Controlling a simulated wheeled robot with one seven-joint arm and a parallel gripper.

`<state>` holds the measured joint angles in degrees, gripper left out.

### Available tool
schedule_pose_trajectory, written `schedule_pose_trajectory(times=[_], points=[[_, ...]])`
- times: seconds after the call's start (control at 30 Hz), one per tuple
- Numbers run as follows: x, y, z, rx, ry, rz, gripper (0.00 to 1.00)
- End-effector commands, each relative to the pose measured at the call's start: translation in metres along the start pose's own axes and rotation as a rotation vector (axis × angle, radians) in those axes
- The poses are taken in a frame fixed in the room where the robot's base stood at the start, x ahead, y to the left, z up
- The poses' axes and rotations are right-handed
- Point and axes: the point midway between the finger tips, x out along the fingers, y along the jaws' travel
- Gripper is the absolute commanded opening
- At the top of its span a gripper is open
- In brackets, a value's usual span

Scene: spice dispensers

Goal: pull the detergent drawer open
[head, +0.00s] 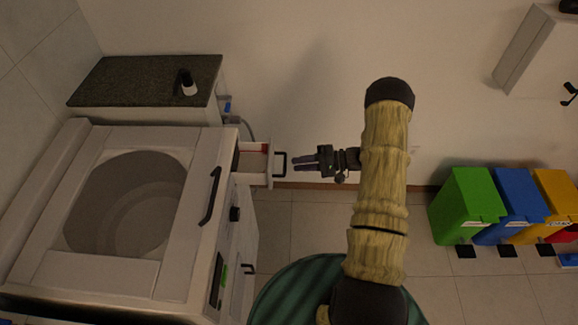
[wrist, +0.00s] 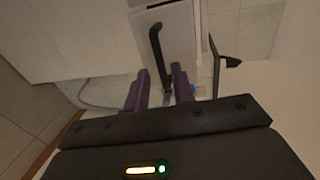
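The white detergent drawer (head: 256,164) sticks out from the upper front of the washing machine (head: 230,140), with its open top and a reddish part inside visible. Its dark handle (head: 280,164) is on the drawer's front.
The machine's larger door handle (head: 210,196) is on the near side of the drawer. A dark-topped cabinet (head: 130,75) with a small bottle (head: 188,84) stands behind. Green (head: 466,205), blue (head: 519,203) and yellow (head: 556,195) bins stand at right. Floor (head: 305,225) between is clear.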

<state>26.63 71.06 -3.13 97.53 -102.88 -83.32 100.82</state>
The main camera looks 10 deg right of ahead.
Motion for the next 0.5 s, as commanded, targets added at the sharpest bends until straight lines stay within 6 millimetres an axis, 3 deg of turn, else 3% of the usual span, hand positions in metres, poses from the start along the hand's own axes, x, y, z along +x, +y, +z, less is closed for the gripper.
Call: schedule_pose_trajectory(times=[0.5], points=[[-0.102,0.002,-0.001,-0.002,0.003,0.002,0.25]])
